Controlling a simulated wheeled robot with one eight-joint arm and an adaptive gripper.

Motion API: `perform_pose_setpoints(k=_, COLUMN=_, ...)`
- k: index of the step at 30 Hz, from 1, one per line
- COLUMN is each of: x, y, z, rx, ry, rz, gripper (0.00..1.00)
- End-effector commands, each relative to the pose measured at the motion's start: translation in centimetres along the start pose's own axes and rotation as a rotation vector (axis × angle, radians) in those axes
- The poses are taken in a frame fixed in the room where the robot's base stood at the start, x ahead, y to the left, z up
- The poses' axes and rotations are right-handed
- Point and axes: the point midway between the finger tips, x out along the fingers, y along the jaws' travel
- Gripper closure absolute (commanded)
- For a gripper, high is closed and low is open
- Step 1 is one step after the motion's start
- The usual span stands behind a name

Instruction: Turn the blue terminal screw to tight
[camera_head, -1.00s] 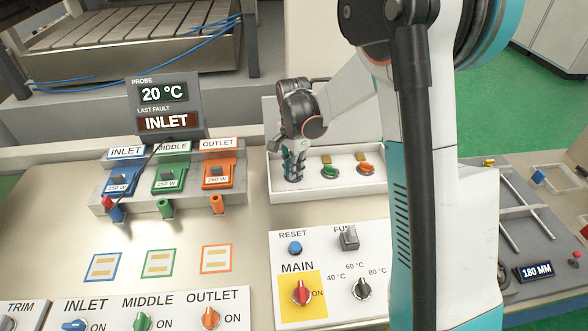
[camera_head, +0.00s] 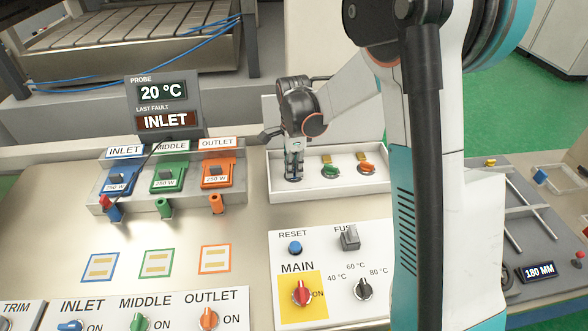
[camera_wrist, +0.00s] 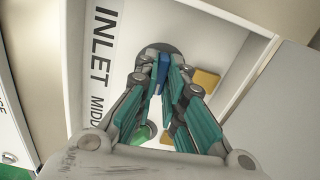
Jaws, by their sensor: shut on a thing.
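The blue terminal screw (camera_wrist: 160,72) is between my fingers in the wrist view, over a dark round base (camera_wrist: 172,48) beside the INLET lettering. My gripper (camera_wrist: 162,80) is shut on it; it points down into the white terminal box in the head view (camera_head: 293,176). There my fingers hide the blue screw almost wholly. I cannot read its turned position or any tight mark.
The white terminal box (camera_head: 330,192) has low walls around my fingers. A green screw (camera_head: 330,170) and an orange screw (camera_head: 366,168) stand to the right, with brass-coloured blocks behind them. The panel with the MAIN switch (camera_head: 302,292) lies in front.

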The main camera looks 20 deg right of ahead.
Motion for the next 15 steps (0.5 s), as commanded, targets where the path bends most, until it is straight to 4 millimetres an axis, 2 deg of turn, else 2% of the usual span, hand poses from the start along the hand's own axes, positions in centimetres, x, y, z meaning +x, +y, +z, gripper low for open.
perform_pose_setpoints(k=10, x=0.00, y=-0.02, z=0.02, rx=0.035, ry=0.000, rz=0.000, gripper=1.00)
perform_pose_setpoints(k=15, x=0.05, y=-0.04, z=0.02, rx=0.185, ry=0.000, rz=0.000, gripper=1.00)
